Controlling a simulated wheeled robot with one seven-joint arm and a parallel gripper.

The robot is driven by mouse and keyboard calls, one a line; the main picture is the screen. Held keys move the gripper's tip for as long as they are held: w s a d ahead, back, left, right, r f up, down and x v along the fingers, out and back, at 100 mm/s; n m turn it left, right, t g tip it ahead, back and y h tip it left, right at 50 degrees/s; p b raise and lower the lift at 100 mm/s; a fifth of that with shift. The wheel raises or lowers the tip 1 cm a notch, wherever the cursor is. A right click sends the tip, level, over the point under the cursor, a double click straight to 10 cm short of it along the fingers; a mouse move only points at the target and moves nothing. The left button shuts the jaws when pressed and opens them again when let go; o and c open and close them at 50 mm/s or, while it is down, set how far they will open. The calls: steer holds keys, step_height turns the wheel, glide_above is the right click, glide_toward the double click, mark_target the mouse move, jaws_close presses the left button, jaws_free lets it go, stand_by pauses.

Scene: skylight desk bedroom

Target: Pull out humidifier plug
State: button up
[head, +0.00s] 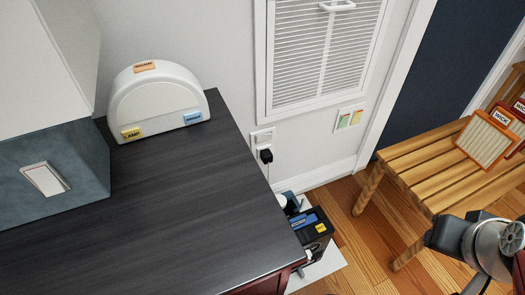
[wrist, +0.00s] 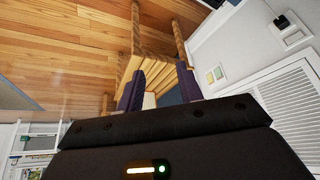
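A black plug (head: 266,155) sits in a white wall outlet (head: 262,138), just right of the dark desk in the head view. In the wrist view, which is turned on its side, the black plug (wrist: 283,22) and the outlet (wrist: 291,38) show at the upper right. My gripper (wrist: 158,86) has its two purple fingers spread apart with nothing held between them. It points toward the wooden bench, well away from the plug. The head view shows part of my arm at the lower right, but not the fingertips. I cannot tell which device the plug feeds.
A dark desk (head: 160,215) holds a white half-round object (head: 160,95) with coloured labels. A dark box (head: 313,228) stands on the floor below the outlet. A wooden bench (head: 430,165) with framed items (head: 487,140) stands right. Wooden floor (head: 345,250) is open between them.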

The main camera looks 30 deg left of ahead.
steer(key=shift+o, duration=0.3)
steer(key=shift+o, duration=1.1)
steer(key=shift+w, duration=0.1)
steer(key=shift+o, duration=0.8)
steer(key=w+a+f+n+t, duration=0.1)
steer(key=w+a+f, duration=0.1)
steer(key=w, duration=0.4)
steer(key=w+a+f+n+t+y+b, duration=0.1)
steer(key=w+a+f, duration=0.1)
steer(key=w+a, duration=0.2)
steer(key=shift+w+n, duration=0.3)
steer(key=shift+w, duration=0.9)
steer(key=w+a+f+n+t+y+b, duration=0.1)
steer(key=w+a+f+n+y, duration=0.2)
steer(key=a, duration=0.4)
steer(key=w+a+f+n+y+b, duration=0.1)
steer(key=w+a+f, duration=0.2)
steer(key=a+f, duration=0.35)
steer(key=w+a+f+n+t+y+b, duration=0.15)
steer(key=w+a+f, duration=0.25)
steer(key=a, duration=0.4)
steer(key=s+a+f+n+g+y, duration=0.1)
steer(key=s+a+f+n+y, duration=0.1)
steer(key=a+f, duration=0.5)
steer(key=s+a+y, duration=0.1)
steer(key=a+y, duration=0.1)
steer(key=a, duration=0.1)
steer(key=shift+s+g, duration=0.35)
